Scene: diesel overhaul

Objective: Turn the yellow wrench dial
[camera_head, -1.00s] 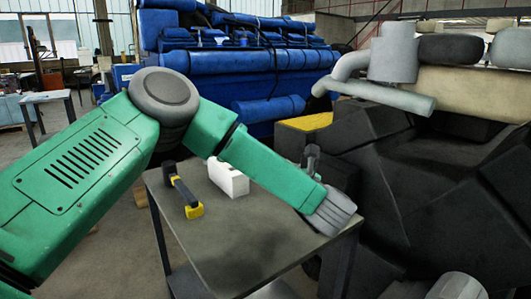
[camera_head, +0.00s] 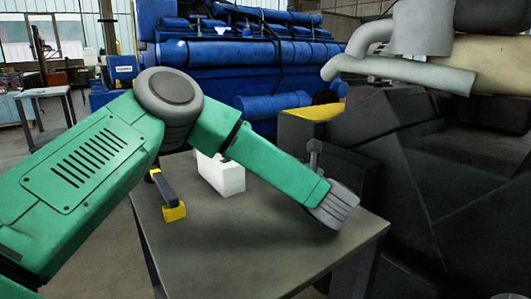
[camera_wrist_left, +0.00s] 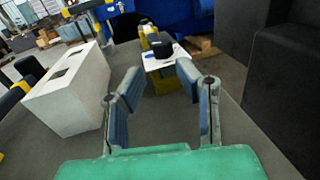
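A yellow tool with a round black knob or dial (camera_wrist_left: 163,48) and a small white plate stands beyond my left fingers in the left wrist view. In the head view I cannot make this dial out; my left arm covers part of the table. My left gripper (camera_wrist_left: 160,80) is open, its two fingers spread with a gap between them and the dial ahead of that gap. In the head view only one finger of my left gripper (camera_head: 315,158) shows clearly, above the table's right side. I cannot tell whether it touches the tool. My right gripper is not in view.
A white block (camera_head: 222,174) and a black-handled tool with a yellow end (camera_head: 168,195) are on the grey table (camera_head: 235,258); the block also shows in the left wrist view (camera_wrist_left: 70,90). Dark angular bulk (camera_head: 440,180) stands right. A blue engine (camera_head: 240,55) stands behind. The table's front is clear.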

